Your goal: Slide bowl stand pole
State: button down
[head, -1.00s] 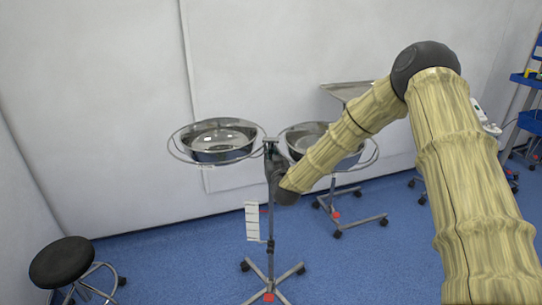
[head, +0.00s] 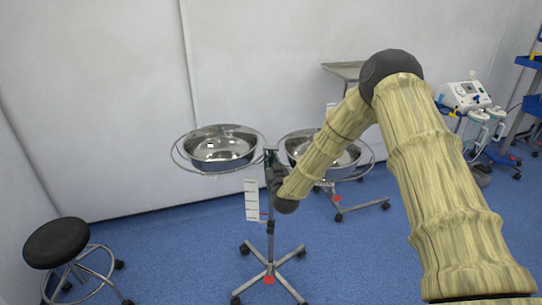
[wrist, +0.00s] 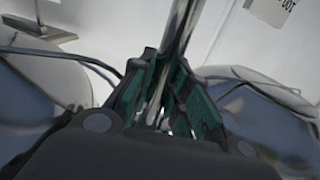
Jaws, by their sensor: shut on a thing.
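The bowl stand has a thin upright metal pole (head: 270,228) in the middle of the head view. It carries a left steel bowl (head: 220,150) and a right steel bowl (head: 318,150) in wire rings. My arm partly hides the right bowl. My gripper (head: 271,172) is at the pole just below the ring level, largely hidden by my wrist. In the wrist view the pole (wrist: 180,32) runs between the green-padded fingers of my gripper (wrist: 168,105), which are shut on it. A white marked strip (head: 251,200) stands beside the pole below the left bowl.
The stand's wheeled base (head: 268,279) rests on the blue floor. A black stool (head: 57,243) is at the lower left. A metal tray stand (head: 342,70) and medical equipment (head: 463,97) are behind to the right. The white wall is close behind the bowls.

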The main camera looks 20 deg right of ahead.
jog(key=shift+f+b, duration=0.55)
jog(key=shift+f, duration=1.25)
jog(key=shift+s+f, duration=0.1)
jog(key=c, duration=1.3)
grip_release()
jog(key=shift+f, duration=0.1)
jog(key=shift+c, duration=0.2)
jog(key=shift+r, duration=0.2)
jog(key=s+a, duration=0.1)
jog(key=s, duration=1.1)
jog(key=shift+w, duration=0.1)
